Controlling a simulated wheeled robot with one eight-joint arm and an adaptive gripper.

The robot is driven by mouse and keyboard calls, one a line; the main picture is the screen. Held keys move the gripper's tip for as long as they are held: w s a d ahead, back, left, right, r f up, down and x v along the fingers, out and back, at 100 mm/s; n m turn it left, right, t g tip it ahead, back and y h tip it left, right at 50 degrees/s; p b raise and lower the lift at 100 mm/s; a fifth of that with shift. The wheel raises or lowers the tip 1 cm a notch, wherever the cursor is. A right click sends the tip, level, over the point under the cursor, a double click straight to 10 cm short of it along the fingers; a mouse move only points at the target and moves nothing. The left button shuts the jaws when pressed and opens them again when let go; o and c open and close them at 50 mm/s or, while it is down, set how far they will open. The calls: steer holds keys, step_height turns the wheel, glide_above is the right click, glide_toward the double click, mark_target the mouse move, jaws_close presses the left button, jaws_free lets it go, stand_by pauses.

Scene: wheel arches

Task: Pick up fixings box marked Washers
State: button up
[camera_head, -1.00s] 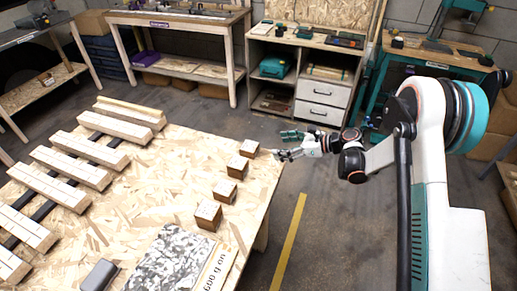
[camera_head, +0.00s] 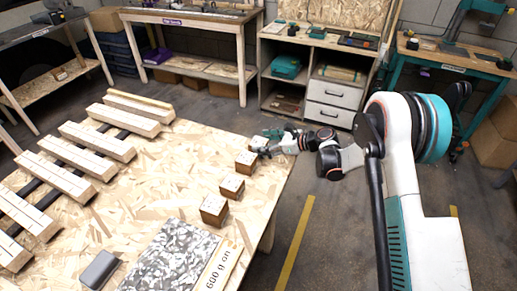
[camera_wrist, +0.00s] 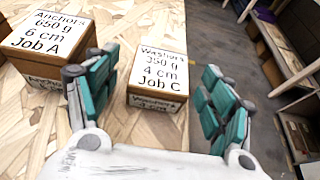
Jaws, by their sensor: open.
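The fixings box marked Washers (camera_wrist: 158,66) is a small wooden box with a white label reading Washers, 350 g, 4 cm, Job C. It stands upright on the chipboard table (camera_head: 165,200). In the wrist view my gripper (camera_wrist: 161,64) is open, with one teal finger on each side of this box; I cannot tell whether either touches it. In the head view my gripper (camera_head: 266,141) is at the farthest box of the row, the Washers box (camera_head: 257,145), partly hiding it.
A box marked Anchors (camera_wrist: 48,46) stands close beside my left finger. It and other boxes (camera_head: 214,210) line the table's right side. A speckled slab (camera_head: 170,255) and slatted timbers (camera_head: 95,142) lie on the table.

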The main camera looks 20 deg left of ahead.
steer(key=shift+x, duration=0.95)
steer(key=c, duration=1.4)
